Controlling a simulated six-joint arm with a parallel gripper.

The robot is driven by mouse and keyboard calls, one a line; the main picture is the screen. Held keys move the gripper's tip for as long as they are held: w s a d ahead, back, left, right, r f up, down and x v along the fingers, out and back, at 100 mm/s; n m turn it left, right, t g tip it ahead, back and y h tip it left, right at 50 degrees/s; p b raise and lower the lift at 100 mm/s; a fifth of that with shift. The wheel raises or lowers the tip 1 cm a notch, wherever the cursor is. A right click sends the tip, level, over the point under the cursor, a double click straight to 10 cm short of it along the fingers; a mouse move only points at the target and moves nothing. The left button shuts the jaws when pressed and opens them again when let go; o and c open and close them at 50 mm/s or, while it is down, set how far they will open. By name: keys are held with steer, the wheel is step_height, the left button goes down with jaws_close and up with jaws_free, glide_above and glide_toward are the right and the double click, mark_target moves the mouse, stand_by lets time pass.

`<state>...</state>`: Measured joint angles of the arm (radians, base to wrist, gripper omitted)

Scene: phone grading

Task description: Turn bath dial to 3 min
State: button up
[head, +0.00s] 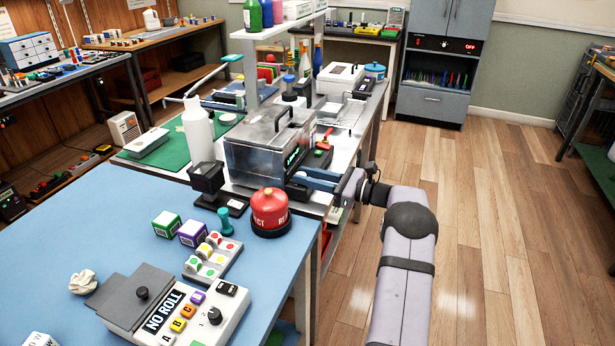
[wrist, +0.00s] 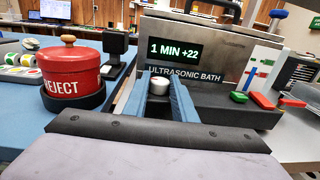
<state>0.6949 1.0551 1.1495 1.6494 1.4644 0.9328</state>
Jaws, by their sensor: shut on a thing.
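The ultrasonic bath (head: 262,153) is a silver metal box with a lid handle, on the bench in the head view. In the wrist view its front (wrist: 205,55) shows a display (wrist: 175,50) reading "1 MIN +22". The bath dial (wrist: 159,82), a small pale round knob, sits below the display. My gripper (wrist: 159,92) has its two blue fingers on either side of the dial, shut on it. In the head view my gripper (head: 303,181) reaches the bath's front from the right; the dial cannot be made out there.
A red REJECT pot (head: 270,208) stands close to the left of my gripper, also in the wrist view (wrist: 72,72). A small black stand (head: 207,180) is beside it. Green and red pieces (wrist: 262,99) lie to the right of the dial. The floor on the right is clear.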

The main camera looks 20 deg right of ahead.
steer(key=shift+r+m+t+h, duration=0.1)
steer(key=shift+m+t+h, duration=0.2)
steer(key=shift+s+a+m+t+h, duration=0.1)
steer(key=shift+a+m+t+h, duration=0.05)
steer(key=shift+m+t+h, duration=0.45)
steer(key=shift+s+a+m+t+h, duration=0.1)
steer(key=shift+m+t+h, duration=0.25)
steer(key=shift+h, duration=0.35)
steer(key=m+h, duration=0.1)
steer(key=m+t+h, duration=0.1)
steer(key=shift+a+f+h+b, duration=0.2)
steer(key=shift+f+h+b, duration=0.05)
steer(key=shift+h+b, duration=0.15)
steer(key=m+h+b, duration=0.1)
steer(key=m+t+h+b, duration=0.1)
steer(key=h, duration=0.1)
steer(key=shift+s+a+f+b, duration=0.1)
steer(key=shift+a+f+b, duration=0.1)
steer(key=shift+b, duration=0.15)
steer(key=h+b, duration=0.1)
steer(key=m+h+b, duration=0.2)
steer(key=shift+a+r+h, duration=0.1)
steer(key=shift+r+h, duration=0.15)
steer(key=shift+h, duration=0.05)
steer(key=shift+m+h, duration=0.3)
steer(key=shift+m, duration=0.05)
steer(key=shift+r, duration=0.1)
steer(key=o, duration=1)
steer(key=shift+o, duration=0.2)
